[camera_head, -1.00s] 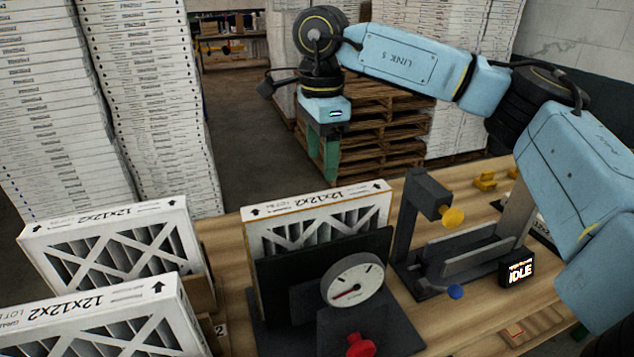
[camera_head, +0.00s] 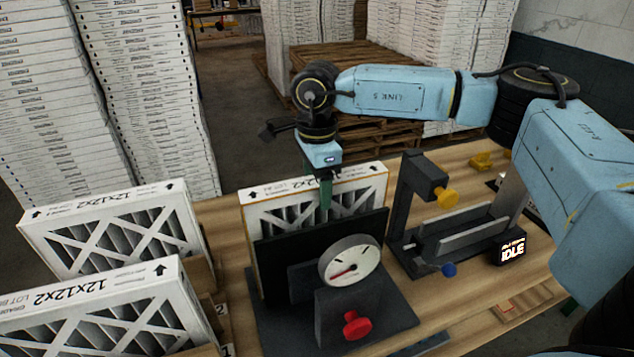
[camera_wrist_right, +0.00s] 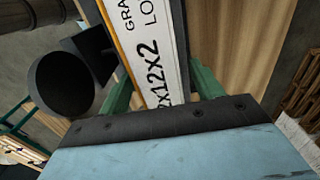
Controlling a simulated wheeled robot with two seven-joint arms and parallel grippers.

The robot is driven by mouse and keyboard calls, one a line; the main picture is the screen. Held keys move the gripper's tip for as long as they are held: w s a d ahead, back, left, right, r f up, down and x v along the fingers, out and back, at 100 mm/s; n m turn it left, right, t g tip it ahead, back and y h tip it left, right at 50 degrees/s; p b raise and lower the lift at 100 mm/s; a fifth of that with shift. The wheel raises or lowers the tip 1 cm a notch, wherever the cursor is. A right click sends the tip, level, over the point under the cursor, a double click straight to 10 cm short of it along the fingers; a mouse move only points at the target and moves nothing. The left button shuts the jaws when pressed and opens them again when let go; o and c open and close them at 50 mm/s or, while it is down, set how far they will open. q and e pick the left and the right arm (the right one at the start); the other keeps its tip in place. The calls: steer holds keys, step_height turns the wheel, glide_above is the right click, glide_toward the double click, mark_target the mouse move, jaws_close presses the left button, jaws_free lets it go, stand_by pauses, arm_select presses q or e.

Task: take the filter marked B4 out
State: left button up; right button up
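A white-framed pleated filter (camera_head: 262,206) marked 12x12x2 stands upright in a dark fixture with a dial gauge (camera_head: 352,262) and a red knob. Its lot mark is too small to read, so I cannot tell whether it is B4. My right gripper (camera_head: 325,190) is at this filter's top edge, pointing down. In the right wrist view its green fingers (camera_wrist_right: 160,95) straddle the filter's top (camera_wrist_right: 150,45), apparently open with small gaps. Two more 12x12x2 filters, one behind (camera_head: 110,212) and one in front (camera_head: 95,295), stand at left. My left gripper is not in view.
A black fixture with a yellow knob (camera_head: 445,196) and an empty channel stands right of the gauge fixture. Tall stacks of filter boxes (camera_head: 150,90) and wooden pallets (camera_head: 365,120) stand behind the table.

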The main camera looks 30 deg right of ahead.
steer(key=c, duration=1)
steer(key=shift+c, duration=0.2)
steer(key=shift+s, duration=0.2)
steer(key=shift+s+a+r, duration=0.1)
steer(key=shift+s+r, duration=0.05)
steer(key=shift+s, duration=0.05)
steer(key=o, duration=0.7)
steer(key=shift+o, duration=0.2)
